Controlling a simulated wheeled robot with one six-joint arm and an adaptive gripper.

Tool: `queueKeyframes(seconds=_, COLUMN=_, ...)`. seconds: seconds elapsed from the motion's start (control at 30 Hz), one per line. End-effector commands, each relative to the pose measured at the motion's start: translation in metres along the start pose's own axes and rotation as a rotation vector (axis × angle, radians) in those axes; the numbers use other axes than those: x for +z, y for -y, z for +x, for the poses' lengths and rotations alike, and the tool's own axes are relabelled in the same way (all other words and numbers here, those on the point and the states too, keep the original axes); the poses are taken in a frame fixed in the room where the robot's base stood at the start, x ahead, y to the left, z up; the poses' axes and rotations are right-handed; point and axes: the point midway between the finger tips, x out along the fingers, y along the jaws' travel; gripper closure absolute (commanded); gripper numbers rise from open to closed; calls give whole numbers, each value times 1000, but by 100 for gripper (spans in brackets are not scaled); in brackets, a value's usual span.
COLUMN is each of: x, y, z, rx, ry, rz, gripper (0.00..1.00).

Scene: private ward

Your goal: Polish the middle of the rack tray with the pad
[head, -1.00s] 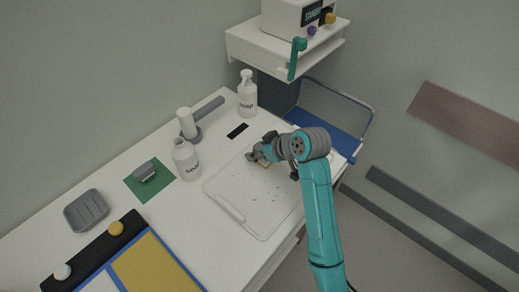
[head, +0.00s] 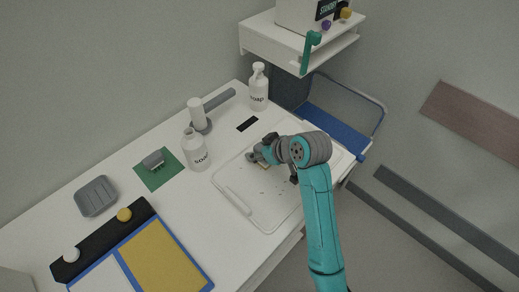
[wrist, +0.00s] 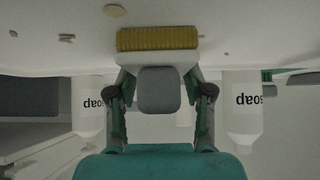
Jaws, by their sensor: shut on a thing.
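The rack tray (head: 243,206) is a pale, shallow, rounded tray on the white counter, with several small dark specks on its surface. My gripper (head: 259,156) is over the tray's back part. In the wrist view my gripper (wrist: 160,92) is shut on the grey grip of the pad (wrist: 158,40), which has a white body and a yellow face. The yellow face is turned to the tray's surface; I cannot tell if it touches. A round beige spot (wrist: 115,10) and several small bits lie near the pad. My arm hides the tray's right part.
Two soap bottles (head: 195,150) (head: 258,88) and a white cylinder (head: 197,114) stand behind the tray. A green mat (head: 151,178) with a grey block, a grey dish (head: 96,197) and a yellow-and-blue board (head: 160,262) lie left. A shelf (head: 285,42) overhangs the back right.

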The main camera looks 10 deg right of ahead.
Motion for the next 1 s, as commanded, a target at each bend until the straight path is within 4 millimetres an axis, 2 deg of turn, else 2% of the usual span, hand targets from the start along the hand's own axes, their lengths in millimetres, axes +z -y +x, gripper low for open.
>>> queueKeyframes(seconds=0.17, x=3, y=4, z=-2, rx=-1, ry=1, rz=0, gripper=100)
queueKeyframes(seconds=0.5, x=16, y=28, z=-15, rx=-2, ry=2, rz=0, gripper=100)
queueKeyframes(seconds=0.83, x=17, y=29, z=-16, rx=-1, ry=2, rz=1, gripper=100)
queueKeyframes(seconds=1.0, x=25, y=31, z=-23, rx=-1, ry=4, rz=1, gripper=100)
